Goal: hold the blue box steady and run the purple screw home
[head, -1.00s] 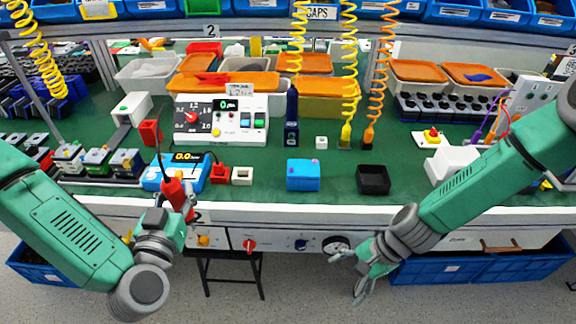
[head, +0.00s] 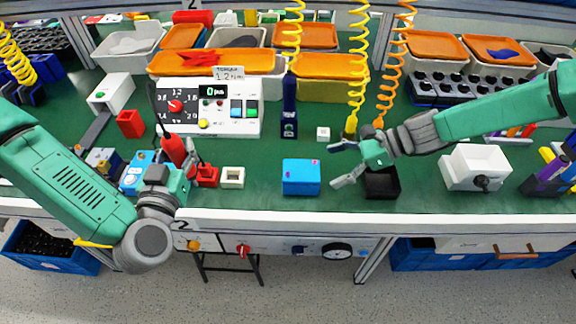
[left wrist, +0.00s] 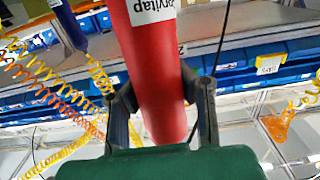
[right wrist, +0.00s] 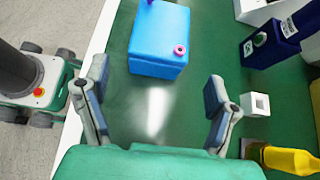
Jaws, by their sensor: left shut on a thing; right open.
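The blue box (head: 301,178) sits on the green bench near its front edge. Purple marks show on its top; the right wrist view shows the box (right wrist: 158,45) with a raised purple screw (right wrist: 180,50) near one corner and a second purple piece (right wrist: 149,2) at the top edge. My right gripper (head: 340,166) is open and empty, just right of the box, its fingers pointing toward it. My left gripper (head: 180,165) is shut on a red screwdriver (head: 174,150), held well left of the box. In the left wrist view the red body (left wrist: 152,60) stands between both fingers.

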